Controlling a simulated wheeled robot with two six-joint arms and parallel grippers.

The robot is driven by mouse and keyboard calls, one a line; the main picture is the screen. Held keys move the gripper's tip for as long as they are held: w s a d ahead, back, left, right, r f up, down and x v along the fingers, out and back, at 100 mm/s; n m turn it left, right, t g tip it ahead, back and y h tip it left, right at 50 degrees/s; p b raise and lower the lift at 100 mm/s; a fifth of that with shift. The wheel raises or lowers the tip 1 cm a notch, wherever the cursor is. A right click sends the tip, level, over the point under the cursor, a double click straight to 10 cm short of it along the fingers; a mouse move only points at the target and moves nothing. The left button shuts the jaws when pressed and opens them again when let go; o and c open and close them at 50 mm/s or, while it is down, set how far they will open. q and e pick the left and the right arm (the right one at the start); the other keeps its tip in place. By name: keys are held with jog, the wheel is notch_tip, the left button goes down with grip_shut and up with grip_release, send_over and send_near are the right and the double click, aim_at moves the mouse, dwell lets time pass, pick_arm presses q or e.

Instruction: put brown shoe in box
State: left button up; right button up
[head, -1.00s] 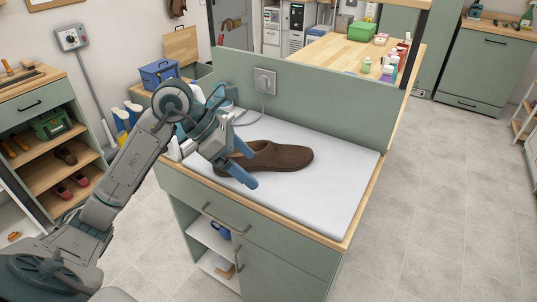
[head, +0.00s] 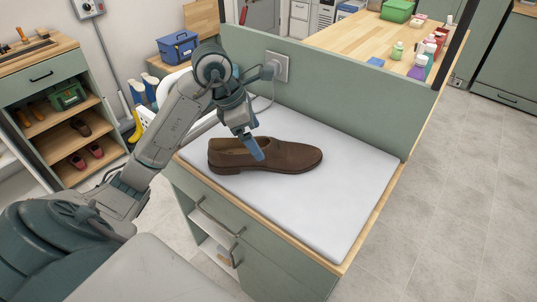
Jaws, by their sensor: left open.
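The brown shoe (head: 292,158) lies sole down on the white pad of the green cabinet, toe to the right. My left gripper (head: 256,150) is above the shoe's opening, pointing down, with a blue finger overlapping the shoe in the picture. Only one finger shows clearly; the other is hidden. The gripper is open, and I cannot tell whether it touches the shoe. My right gripper is out of view. A blue case (head: 178,46) stands on the bench behind, and a green box (head: 397,10) is on the far wooden table; I cannot tell which box the task means.
The white pad (head: 350,185) is clear right of the shoe. A green upright panel (head: 340,95) with a wall socket (head: 277,66) borders its back. Bottles (head: 418,66) stand on the far table. A shelf (head: 55,140) at left holds shoes. Open floor lies at right.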

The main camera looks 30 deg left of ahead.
aim_at(264, 146)
pick_arm(q)
jog(key=shift+w+d+f, duration=0.1)
jog(key=shift+d+f, duration=0.05)
jog(key=shift+f, duration=0.15)
jog(key=shift+w+d+f, duration=0.1)
jog(key=shift+w+f, duration=0.1)
jog(key=shift+f, duration=0.1)
jog(key=x, duration=0.3)
jog(key=shift+w+d+f, duration=0.1)
jog(key=shift+w+f, duration=0.1)
jog(key=shift+f, duration=0.05)
jog(key=shift+w+d+f, duration=0.1)
jog(key=shift+w+f, duration=0.1)
jog(key=shift+f, duration=0.2)
jog(key=shift+c, duration=1.4)
jog(key=c, duration=1.2)
jog(key=shift+o, duration=0.2)
jog(key=shift+r, duration=0.1)
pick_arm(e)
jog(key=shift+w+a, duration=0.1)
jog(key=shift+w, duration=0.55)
